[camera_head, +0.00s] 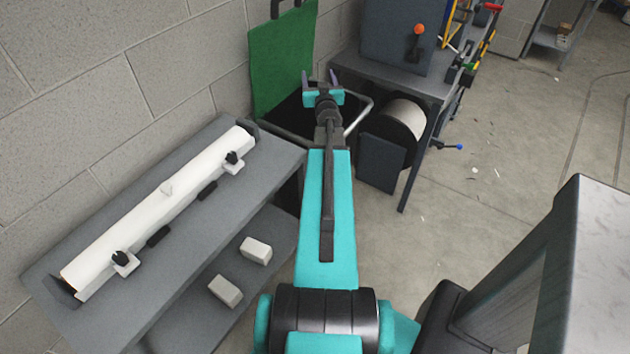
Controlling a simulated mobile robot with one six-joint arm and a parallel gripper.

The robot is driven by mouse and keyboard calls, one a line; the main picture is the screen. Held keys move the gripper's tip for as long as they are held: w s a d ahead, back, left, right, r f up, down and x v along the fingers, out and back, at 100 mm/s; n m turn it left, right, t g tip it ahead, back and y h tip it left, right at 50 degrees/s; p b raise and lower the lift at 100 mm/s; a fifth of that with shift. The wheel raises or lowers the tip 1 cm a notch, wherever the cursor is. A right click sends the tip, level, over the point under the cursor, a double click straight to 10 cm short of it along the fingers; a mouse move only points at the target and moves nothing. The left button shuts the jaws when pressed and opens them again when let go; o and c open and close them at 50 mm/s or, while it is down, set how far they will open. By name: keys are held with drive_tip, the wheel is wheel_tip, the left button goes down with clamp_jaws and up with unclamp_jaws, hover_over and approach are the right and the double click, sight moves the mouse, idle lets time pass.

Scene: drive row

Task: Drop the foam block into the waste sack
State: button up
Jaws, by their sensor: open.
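The waste sack appears as a dark opening (285,115) inside a metal tube frame, against the wall below a green panel. My gripper (319,78) is open, its two fingers apart and pointing away from me, in front of or over the sack as seen here. I see nothing between the fingers. Two small off-white blocks (256,250) (225,291) lie on the lower shelf of the grey bench, well short of my gripper. I cannot tell whether either is the foam block. My arm hides part of the sack, and its inside is too dark to see into.
A long white bar-shaped unit with black knobs (160,208) lies on the grey bench (265,160) at left. The green panel (285,60) stands behind the sack. A dark machine table (400,75) with a drum (403,122) stands right of it. Open floor (480,200) lies at right.

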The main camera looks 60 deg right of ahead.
drive_tip(key=r+p+v, duration=0.1)
drive_tip(key=v, duration=0.7)
drive_tip(key=shift+a+p, duration=0.3)
drive_tip(key=shift+a, duration=0.2)
drive_tip(key=p, duration=0.3)
drive_tip(key=shift+s+a, duration=0.1)
drive_tip(key=shift+a, duration=0.2)
drive_tip(key=p+v, duration=0.1)
drive_tip(key=p, duration=0.5)
drive_tip(key=shift+s+a+r, duration=0.2)
drive_tip(key=shift+s+a, duration=0.05)
drive_tip(key=p+v, duration=0.2)
drive_tip(key=p, duration=0.1)
drive_tip(key=shift+s+a+p, duration=0.15)
drive_tip(key=shift+a+p, duration=0.15)
idle(0.6)
